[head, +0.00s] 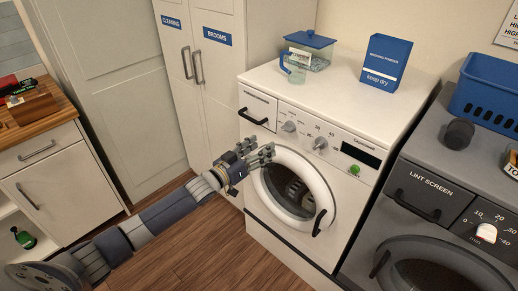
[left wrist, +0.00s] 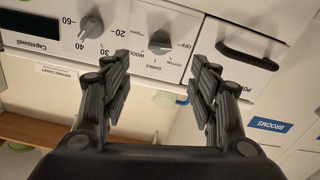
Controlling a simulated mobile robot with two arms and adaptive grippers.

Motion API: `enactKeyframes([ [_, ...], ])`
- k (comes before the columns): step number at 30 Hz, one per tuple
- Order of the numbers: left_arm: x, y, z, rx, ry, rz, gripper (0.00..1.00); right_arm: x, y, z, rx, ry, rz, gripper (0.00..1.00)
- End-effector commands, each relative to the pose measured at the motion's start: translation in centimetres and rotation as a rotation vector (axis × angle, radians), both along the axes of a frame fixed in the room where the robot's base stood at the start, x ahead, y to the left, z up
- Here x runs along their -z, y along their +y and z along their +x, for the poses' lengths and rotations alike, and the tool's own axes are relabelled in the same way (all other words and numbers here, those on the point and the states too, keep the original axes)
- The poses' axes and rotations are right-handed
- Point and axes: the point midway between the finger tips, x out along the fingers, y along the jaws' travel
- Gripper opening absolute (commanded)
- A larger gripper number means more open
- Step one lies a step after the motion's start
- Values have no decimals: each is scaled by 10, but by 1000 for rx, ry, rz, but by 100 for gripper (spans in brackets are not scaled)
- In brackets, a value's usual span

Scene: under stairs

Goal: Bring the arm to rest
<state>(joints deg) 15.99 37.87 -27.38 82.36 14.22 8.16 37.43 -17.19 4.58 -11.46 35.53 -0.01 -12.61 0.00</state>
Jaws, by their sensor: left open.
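My left arm reaches in from the left in the head view. Its gripper (head: 262,156) is in front of the white washing machine (head: 262,83), by the upper left of the round door (head: 290,190). In the left wrist view the left gripper (left wrist: 162,75) is open, its two fingers apart with nothing between them. Behind the fingers are a dial (left wrist: 160,42) and the black drawer handle (left wrist: 248,57). The wrist picture is turned over. I cannot tell the exact gap between fingertips and panel. My right gripper is in neither view.
A blue-lidded box (head: 311,40), a clear jug (head: 293,66) and a blue washing powder box (head: 386,62) stand on the washer. A grey dryer (head: 440,180) with a blue basket (head: 490,95) is at right. A wooden-topped cabinet (head: 55,180) is at left. Brown floor (head: 200,255) lies below.

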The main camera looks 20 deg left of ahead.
Motion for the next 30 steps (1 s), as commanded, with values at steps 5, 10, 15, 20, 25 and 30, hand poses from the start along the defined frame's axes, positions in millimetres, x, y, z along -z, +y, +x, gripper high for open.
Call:
enactKeyframes([
  [5, 0, 0, 0, 0, 0, 0, 55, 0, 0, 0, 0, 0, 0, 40],
  [10, 0, 0, 0, 0, 0, -1, 55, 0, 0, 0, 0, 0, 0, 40],
  [15, 20, 3, -2, -17, 28, 10, 55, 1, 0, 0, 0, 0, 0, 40],
  [20, 104, 17, -20, -84, 150, 73, 55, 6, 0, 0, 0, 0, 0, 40],
  [25, 224, 33, -69, -157, 345, 173, 55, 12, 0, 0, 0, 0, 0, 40],
  [30, 334, 39, -142, -190, 548, 274, 55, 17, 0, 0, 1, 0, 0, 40],
])
